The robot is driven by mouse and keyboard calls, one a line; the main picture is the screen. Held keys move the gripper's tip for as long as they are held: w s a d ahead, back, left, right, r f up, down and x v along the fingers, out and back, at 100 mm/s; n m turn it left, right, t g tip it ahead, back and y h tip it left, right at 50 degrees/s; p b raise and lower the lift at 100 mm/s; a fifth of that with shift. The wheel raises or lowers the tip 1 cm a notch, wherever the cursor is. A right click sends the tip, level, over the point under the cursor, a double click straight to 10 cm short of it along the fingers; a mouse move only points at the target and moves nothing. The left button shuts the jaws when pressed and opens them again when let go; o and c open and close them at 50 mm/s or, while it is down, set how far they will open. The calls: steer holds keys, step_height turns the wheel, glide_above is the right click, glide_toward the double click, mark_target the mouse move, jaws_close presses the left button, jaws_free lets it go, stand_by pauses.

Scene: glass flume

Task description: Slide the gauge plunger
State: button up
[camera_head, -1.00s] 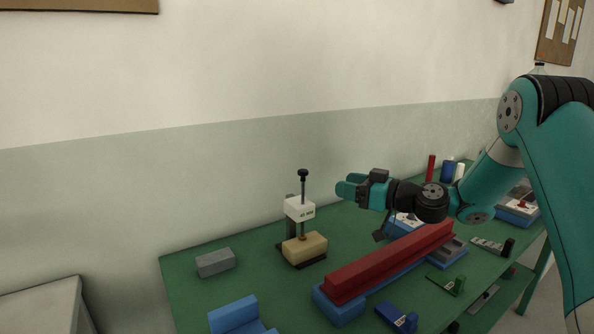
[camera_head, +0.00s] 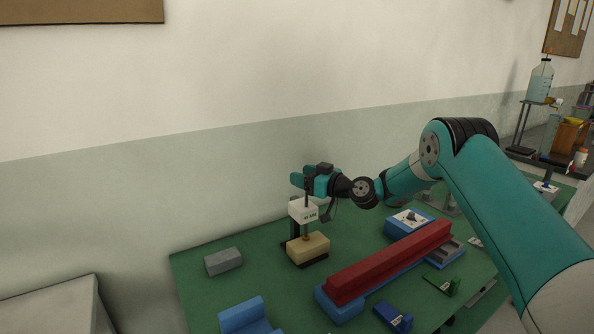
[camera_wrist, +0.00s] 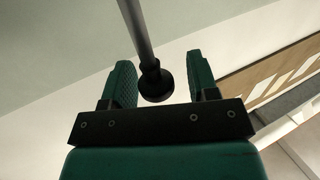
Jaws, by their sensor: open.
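The gauge (camera_head: 302,211) stands upright on the green table, with a white block labelled about "45 MM" on a dark post. Its thin plunger rod rises above the block, and its lower end meets a tan block (camera_head: 309,247). My gripper (camera_head: 303,181) is at the top of the plunger, level with the knob. In the wrist view the black plunger knob (camera_wrist: 157,84) and grey rod (camera_wrist: 137,30) lie between my two green fingers (camera_wrist: 160,66). The fingers are open, with gaps on both sides of the knob.
A long red bar (camera_head: 390,262) on a blue base lies to the right of the gauge. A grey block (camera_head: 223,261) and a blue piece (camera_head: 247,315) lie to the left and front. A blue box (camera_head: 408,222) stands behind the bar. The wall is close behind.

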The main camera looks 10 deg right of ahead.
steer(key=shift+w+a, duration=0.25)
steer(key=shift+w, duration=0.05)
steer(key=shift+f, duration=0.1)
jaws_close()
steer(key=shift+a+r, duration=0.1)
steer(key=shift+r, duration=2.1)
jaws_free()
steer(key=shift+s+a, duration=0.1)
steer(key=shift+d, duration=0.2)
